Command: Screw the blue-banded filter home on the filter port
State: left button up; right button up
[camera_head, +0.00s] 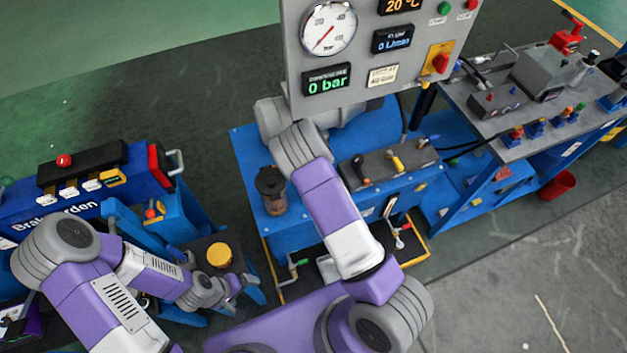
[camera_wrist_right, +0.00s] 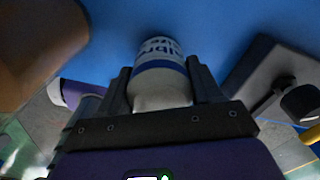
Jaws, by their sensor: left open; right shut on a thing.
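The blue-banded filter (camera_wrist_right: 160,62), a white cylinder with blue bands and partly readable blue lettering, sits between the fingers of my right gripper (camera_wrist_right: 158,78) in the right wrist view. The gripper is shut on it, and a blue surface fills the view beyond. In the head view my right arm reaches over the blue unit (camera_head: 247,160); its gripper and the filter are hidden behind the arm and the gauge panel. I cannot make out the filter port or whether the filter touches it. My left gripper (camera_head: 240,291) is open and empty at the lower left, beside a yellow round cap (camera_head: 219,255).
The gauge panel (camera_head: 370,88), reading 0 bar, stands above the blue unit. A brown-topped canister (camera_head: 271,190) and a lever valve block (camera_head: 388,165) flank my right arm. A workbench (camera_head: 540,115) stands at right, with a red bucket (camera_head: 557,186) by it. Bare floor lies at lower right.

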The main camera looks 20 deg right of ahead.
jog(key=o, duration=1.2)
jog(key=shift+c, duration=0.8)
